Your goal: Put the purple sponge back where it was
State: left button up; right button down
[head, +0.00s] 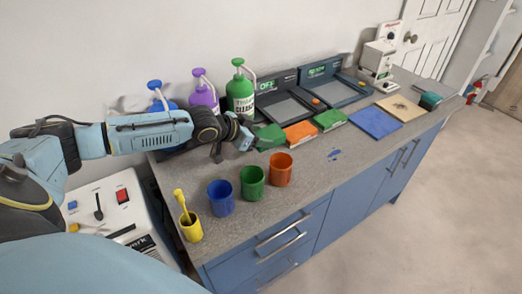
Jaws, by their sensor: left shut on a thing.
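My left gripper (247,140) reaches in from the left over the counter, behind the cups. It is shut on a dark green block (269,136) at its fingertips; whether the block touches the counter I cannot tell. To the right lie an orange sponge (300,132) and a green sponge (330,120), in a row. No purple sponge is visible in this view. My right gripper is not in view.
Blue (221,198), green (252,182) and orange (281,169) cups and a yellow cup (191,228) with a brush stand in front. Spray bottles (240,93) stand behind. A blue mat (375,123) and tan board (401,108) lie right. Blue stains (335,155) mark the otherwise clear front counter.

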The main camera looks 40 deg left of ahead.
pick_arm(q)
jog(key=shift+f, duration=0.5)
notch_tip(320, 180, down, 4)
jog(key=shift+r+b, duration=0.1)
jog(key=shift+b, duration=0.2)
jog(key=o, duration=1.3)
